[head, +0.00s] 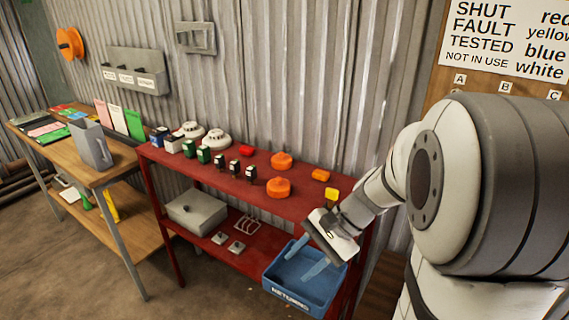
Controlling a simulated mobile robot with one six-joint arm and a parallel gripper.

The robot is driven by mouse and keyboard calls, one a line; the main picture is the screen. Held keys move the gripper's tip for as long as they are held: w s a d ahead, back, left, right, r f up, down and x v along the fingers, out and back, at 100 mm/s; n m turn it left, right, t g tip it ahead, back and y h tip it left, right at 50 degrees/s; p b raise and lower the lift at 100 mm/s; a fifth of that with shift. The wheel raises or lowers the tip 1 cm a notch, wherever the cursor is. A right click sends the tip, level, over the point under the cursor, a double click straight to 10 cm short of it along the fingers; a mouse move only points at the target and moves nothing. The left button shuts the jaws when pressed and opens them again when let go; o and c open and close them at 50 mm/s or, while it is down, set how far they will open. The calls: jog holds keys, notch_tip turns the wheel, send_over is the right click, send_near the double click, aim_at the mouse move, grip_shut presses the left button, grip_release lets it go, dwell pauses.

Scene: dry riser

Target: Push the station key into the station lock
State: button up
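My gripper (307,259) is at the right of the head view, pointing down over the blue returns bin. Its two fingers are spread apart, and I see nothing between them. I cannot make out the station key or the station lock in this view. My own arm hides part of the right side, including much of the board (433,88) with tags A, B and C.
A red shelf (222,170) holds orange, white, green and black items on top. The blue returns bin (300,295) and a grey box (195,212) are on its lower level. A wooden table (110,172) with a grey jug (91,145) stands left.

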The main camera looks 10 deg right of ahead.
jog(key=w+d+r+m+t+y+p, duration=0.1)
jog(key=w+d+m+t+y, duration=0.4)
jog(key=w+d+m, duration=0.4)
jog(key=m+t+p, duration=0.1)
jog(key=m+t, duration=0.6)
jog(key=t, duration=0.1)
send_near(338, 194)
jog(key=x, duration=0.4)
jog(key=shift+w+a+r, duration=0.1)
jog(key=shift+w, duration=0.05)
jog(key=p+x, duration=0.2)
jog(key=x, duration=0.5)
jog(key=shift+w+a+f, duration=0.2)
jog(key=shift+c, duration=0.6)
grip_shut()
